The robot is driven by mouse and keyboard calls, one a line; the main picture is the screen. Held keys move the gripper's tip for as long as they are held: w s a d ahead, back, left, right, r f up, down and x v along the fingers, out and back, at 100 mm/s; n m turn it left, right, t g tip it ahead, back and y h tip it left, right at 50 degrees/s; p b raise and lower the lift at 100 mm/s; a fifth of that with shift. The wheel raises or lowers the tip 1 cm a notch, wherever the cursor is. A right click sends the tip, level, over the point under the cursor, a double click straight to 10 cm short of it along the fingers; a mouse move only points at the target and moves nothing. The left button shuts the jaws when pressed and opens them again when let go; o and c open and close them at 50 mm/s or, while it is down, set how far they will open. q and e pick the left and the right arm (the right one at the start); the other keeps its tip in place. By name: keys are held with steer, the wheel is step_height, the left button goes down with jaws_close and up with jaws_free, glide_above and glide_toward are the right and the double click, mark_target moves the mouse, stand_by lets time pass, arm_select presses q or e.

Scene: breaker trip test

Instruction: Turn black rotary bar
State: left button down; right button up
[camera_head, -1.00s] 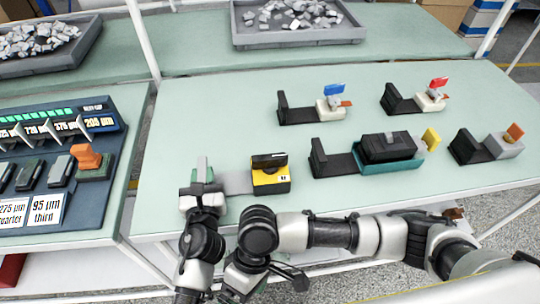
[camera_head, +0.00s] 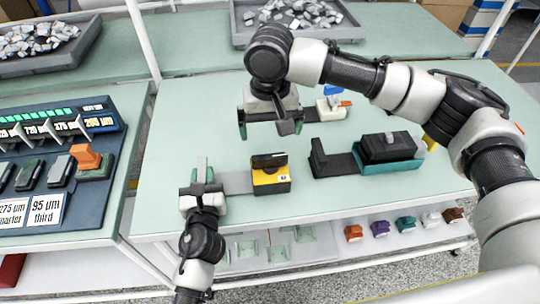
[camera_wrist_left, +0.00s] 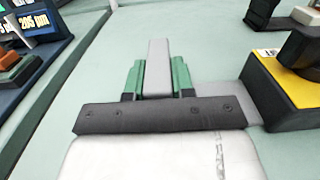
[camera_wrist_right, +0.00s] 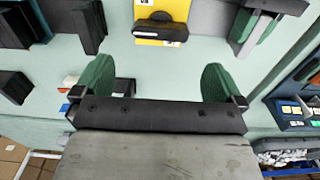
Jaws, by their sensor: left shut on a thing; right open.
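The black rotary bar (camera_head: 268,160) sits on top of a yellow block (camera_head: 271,182) at the near middle of the table. The bar also shows in the left wrist view (camera_wrist_left: 303,45) and the right wrist view (camera_wrist_right: 160,30). My left gripper (camera_head: 202,176) is shut on a grey upright post (camera_wrist_left: 158,66), left of the yellow block. A grey plate (camera_wrist_left: 225,92) lies between post and block. My right gripper (camera_head: 272,122) is open and empty. It hangs over the table beyond the bar, apart from it, with its green fingers (camera_wrist_right: 157,82) spread.
A black unit in a teal tray (camera_head: 389,150) stands to the right. A dark panel with labels (camera_head: 60,160) stands at left. Grey bins (camera_head: 290,38) stand at the back. The left of the table is clear.

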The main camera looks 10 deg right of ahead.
mark_target(270, 156)
step_height(270, 156, down, 10)
steer(key=shift+r, duration=0.1)
stand_by(0.4)
steer(key=c, duration=0.6)
steer(key=shift+c, duration=0.3)
